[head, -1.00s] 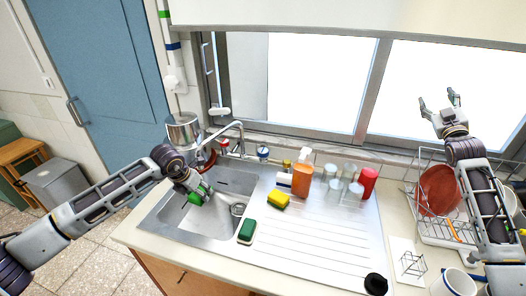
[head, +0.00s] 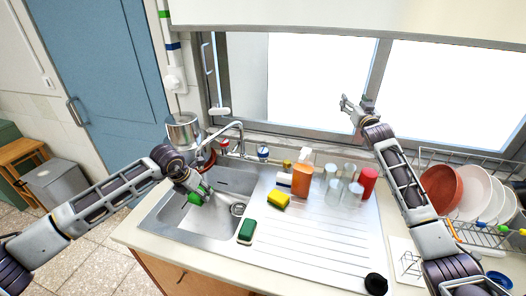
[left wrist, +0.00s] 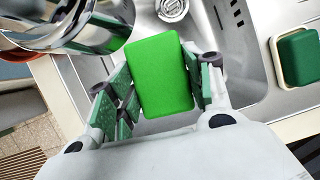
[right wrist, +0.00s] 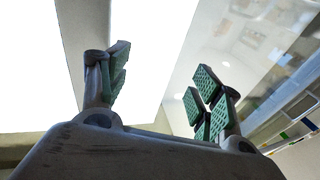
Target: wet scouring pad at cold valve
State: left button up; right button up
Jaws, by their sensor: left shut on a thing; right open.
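My left gripper (head: 192,188) is shut on a bright green scouring pad (left wrist: 160,78) and holds it over the left part of the steel sink (head: 168,220). In the head view the pad (head: 199,195) is partly hidden by the fingers. The tap (head: 228,127) arches over the back of the sink, up and right of the pad. A blue-topped valve (head: 263,151) stands right of the tap base, and a red-topped valve (head: 224,144) stands left of it. My right gripper (head: 352,105) is open and empty, raised in front of the window.
A dark green pad in a white-edged holder (head: 246,231) and a yellow sponge (head: 278,200) lie right of the basin. An orange bottle (head: 302,178), glasses (head: 334,190) and a red can (head: 367,182) stand behind. A dish rack (head: 476,233) is at right.

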jog(key=w+a+f+m+g+h, duration=0.1)
jog(key=w+a+f+m+g, duration=0.25)
jog(key=a+f, duration=0.45)
jog(key=t+h, duration=0.1)
jog(key=h, duration=0.4)
send_near(261, 153)
jog(key=shift+w+d, duration=0.15)
jog(key=shift+d, duration=0.1)
jog(key=shift+w, duration=0.1)
jog(key=shift+x, duration=5.85)
jog(key=shift+w, duration=0.1)
jog(key=shift+a, duration=0.1)
